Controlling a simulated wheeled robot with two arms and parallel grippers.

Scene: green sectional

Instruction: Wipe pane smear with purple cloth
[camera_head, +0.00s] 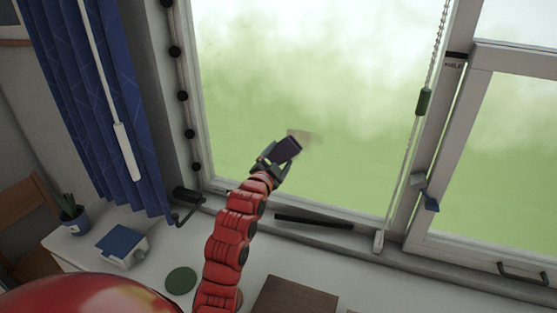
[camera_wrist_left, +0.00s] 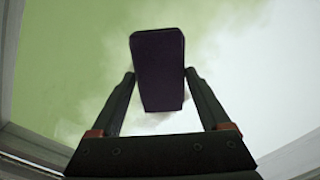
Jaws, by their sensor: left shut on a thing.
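The purple cloth (camera_head: 286,149) is a dark, folded block in my left gripper (camera_head: 274,163), in front of the large window pane (camera_head: 300,60). In the left wrist view the cloth (camera_wrist_left: 158,70) sits between the two fingers of the left gripper (camera_wrist_left: 158,95), which are shut on it. A brownish smear (camera_head: 306,137) shows on the pane just beside the cloth's upper right side. The cloth hides part of the pane behind it. I cannot tell whether the cloth touches the glass. My right gripper is not in view.
A black bar (camera_head: 314,221) lies on the sill below the pane. A cord with a dark green weight (camera_head: 424,101) hangs at the right. A blue curtain (camera_head: 95,100) hangs at the left. A potted plant (camera_head: 72,215), a blue-topped box (camera_head: 122,243) and a brown board (camera_head: 295,299) are below.

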